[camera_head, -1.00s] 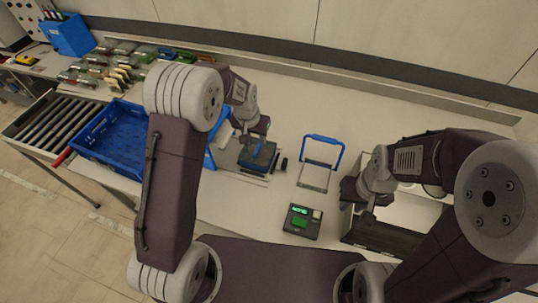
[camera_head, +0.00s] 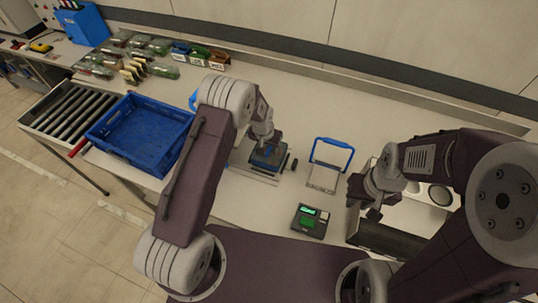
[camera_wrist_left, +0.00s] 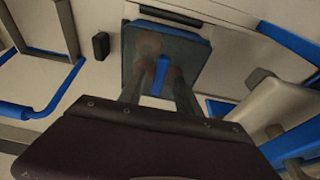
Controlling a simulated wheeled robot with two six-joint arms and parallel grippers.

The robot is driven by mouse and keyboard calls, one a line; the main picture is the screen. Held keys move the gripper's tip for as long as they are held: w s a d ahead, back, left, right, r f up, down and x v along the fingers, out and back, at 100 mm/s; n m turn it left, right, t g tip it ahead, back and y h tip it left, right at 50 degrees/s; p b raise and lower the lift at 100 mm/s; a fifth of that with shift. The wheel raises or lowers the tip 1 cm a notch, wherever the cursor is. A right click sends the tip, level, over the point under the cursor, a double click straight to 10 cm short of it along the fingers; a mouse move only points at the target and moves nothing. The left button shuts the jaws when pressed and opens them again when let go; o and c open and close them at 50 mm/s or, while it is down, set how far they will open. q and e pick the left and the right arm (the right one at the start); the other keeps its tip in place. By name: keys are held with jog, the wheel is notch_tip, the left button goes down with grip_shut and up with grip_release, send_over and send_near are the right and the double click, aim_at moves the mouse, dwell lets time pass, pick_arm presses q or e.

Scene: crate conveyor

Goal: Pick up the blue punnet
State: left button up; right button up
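The blue punnet (camera_head: 268,158) looks like a shallow square tray with a blue rim and sits on a low stand on the bench. In the left wrist view, the blue punnet (camera_wrist_left: 192,50) has a dark top and an upright blue grip (camera_wrist_left: 160,84). My left gripper (camera_head: 264,147) is above it, pointing down. In the left wrist view its fingers (camera_wrist_left: 160,92) are apart, one on each side of the blue grip, with gaps showing. My right gripper (camera_head: 370,206) is at the right, away from the punnet; its finger opening is unclear.
A blue crate (camera_head: 112,148) stands at the left beside a roller conveyor (camera_head: 65,120). A blue-handled frame (camera_head: 325,178) and a small device with a green display (camera_head: 311,222) are right of the punnet. Packs (camera_head: 135,62) lie at the back left.

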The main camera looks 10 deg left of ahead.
pick_arm(q)
jog(key=shift+s+d+r, duration=0.1)
jog(key=shift+d, duration=0.05)
jog(key=c, duration=0.7)
grip_shut()
dwell(0.4)
